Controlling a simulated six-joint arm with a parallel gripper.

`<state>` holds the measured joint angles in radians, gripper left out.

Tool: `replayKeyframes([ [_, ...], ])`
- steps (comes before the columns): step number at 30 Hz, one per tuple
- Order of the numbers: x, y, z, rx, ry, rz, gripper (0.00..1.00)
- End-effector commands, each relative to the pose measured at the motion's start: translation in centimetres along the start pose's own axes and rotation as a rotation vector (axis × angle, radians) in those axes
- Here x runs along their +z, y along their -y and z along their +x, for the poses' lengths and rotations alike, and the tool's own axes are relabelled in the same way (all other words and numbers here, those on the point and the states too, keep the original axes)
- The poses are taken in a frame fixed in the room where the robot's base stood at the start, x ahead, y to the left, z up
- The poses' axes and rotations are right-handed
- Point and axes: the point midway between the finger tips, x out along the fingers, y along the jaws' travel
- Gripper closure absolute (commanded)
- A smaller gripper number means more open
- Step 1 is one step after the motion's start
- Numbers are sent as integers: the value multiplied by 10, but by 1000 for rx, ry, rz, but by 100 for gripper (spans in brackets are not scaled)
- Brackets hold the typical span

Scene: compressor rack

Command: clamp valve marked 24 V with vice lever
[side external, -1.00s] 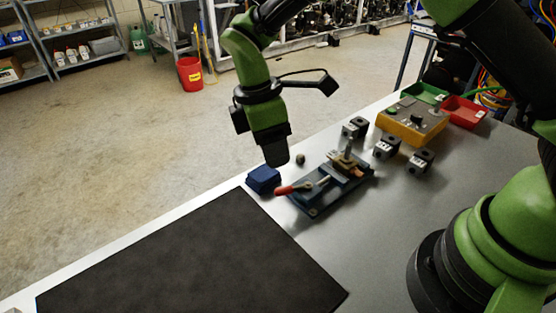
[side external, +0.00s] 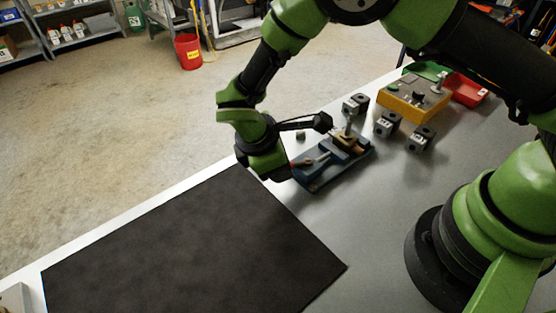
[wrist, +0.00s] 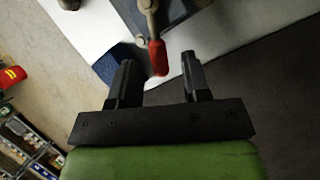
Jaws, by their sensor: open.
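The vice (side external: 325,172) stands on the metal bench on a blue base. A brass-coloured piece with an upright silver stem (side external: 349,129) sits at its far end; I cannot tell whether this is the valve. The vice's red lever handle (wrist: 158,58) points between my gripper's fingers in the wrist view. My gripper (wrist: 158,63) is open, a finger on either side of the handle, with no clear contact. In the side view my gripper (side external: 272,175) is low at the vice's near end. Three dark valve-like blocks (side external: 355,104) (side external: 388,124) (side external: 420,138) have unreadable labels.
A blue block (wrist: 108,68) lies beside my left finger in the wrist view. A small dark knob (side external: 300,135) stands behind the vice. A yellow control box (side external: 414,98) and red bin (side external: 468,91) are farther back. The black mat (side external: 190,245) is clear.

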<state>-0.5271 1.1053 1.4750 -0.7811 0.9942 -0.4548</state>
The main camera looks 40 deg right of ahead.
Motion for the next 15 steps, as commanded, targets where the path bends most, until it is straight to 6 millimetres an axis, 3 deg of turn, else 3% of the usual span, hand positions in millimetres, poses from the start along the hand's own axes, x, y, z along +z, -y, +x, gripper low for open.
replayKeyframes([
  [8,0,0,2,0,0,0,57],
  [14,0,0,2,0,0,0,100],
  [15,0,0,2,0,0,0,100],
])
